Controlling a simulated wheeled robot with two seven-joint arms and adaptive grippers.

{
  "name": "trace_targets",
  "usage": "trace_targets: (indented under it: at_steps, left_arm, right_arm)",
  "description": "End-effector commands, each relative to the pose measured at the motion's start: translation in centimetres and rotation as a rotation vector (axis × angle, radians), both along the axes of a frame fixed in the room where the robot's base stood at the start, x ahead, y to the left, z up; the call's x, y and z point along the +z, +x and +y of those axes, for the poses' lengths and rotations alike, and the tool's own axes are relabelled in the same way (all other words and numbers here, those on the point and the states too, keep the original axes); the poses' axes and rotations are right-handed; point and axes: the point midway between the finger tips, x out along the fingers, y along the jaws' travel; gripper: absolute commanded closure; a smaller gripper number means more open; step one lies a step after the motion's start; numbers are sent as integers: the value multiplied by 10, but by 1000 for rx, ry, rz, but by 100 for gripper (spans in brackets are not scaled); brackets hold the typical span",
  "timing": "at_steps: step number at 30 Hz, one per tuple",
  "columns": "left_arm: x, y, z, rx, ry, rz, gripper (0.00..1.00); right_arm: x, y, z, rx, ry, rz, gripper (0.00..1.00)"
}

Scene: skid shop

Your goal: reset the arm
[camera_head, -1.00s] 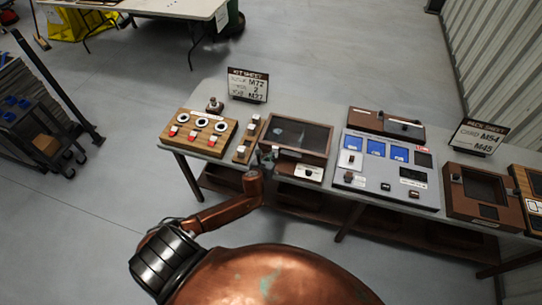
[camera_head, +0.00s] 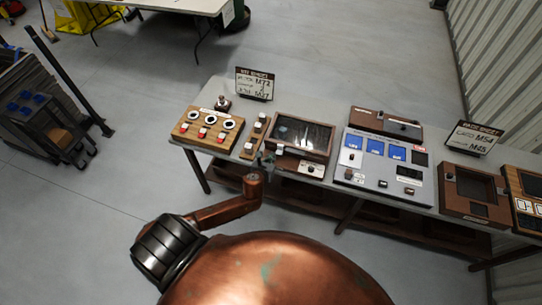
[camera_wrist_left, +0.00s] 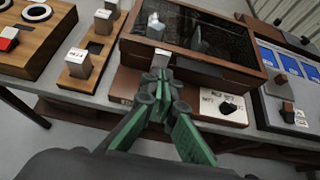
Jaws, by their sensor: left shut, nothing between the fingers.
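My left arm is copper-coloured and comes in from the left in the head view, reaching up to the front edge of the table. My left gripper (camera_head: 266,160) is at its end, small and dark green, in front of a brown box with a dark window (camera_head: 302,136). In the left wrist view the green fingers of the gripper (camera_wrist_left: 158,78) are together and empty. Their tips are close to the front of the brown box, above a base with a black knob (camera_wrist_left: 232,108). I cannot tell whether they touch it. My right gripper is not in view.
A wooden panel with white dials and red switches (camera_head: 207,128) stands left of the box. A grey panel with blue screens (camera_head: 384,165) stands right. A sign (camera_head: 254,84) stands behind. Open floor lies in front and behind. A dark cart (camera_head: 45,110) is at far left.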

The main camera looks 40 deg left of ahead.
Motion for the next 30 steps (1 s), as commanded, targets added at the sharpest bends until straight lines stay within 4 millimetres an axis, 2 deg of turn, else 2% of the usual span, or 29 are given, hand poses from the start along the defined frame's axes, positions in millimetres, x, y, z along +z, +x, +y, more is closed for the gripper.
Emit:
trace_targets:
  at_steps: [13, 16, 17, 20, 23, 24, 26, 30]
  left_arm:
    - [-2, -1, 1, 4, -3, 1, 100]
    - [-19, -6, 5, 32, -41, 11, 100]
    - [-29, -9, 7, 49, -65, 17, 100]
    - [-80, -26, 15, 143, -189, 44, 100]
    - [-147, -53, 24, 285, -362, 72, 100]
    - [-174, -66, 27, 349, -435, 83, 100]
    - [-213, -86, 30, 449, -538, 97, 100]
    - [-300, -141, 33, 698, -764, 118, 100]
  right_arm:
    - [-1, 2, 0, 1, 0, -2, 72]
    - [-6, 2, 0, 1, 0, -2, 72]
    - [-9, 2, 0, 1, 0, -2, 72]
    - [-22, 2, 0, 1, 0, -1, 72]
    - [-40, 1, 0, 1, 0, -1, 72]
    - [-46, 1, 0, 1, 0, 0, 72]
    - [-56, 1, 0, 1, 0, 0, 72]
    - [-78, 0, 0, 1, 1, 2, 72]
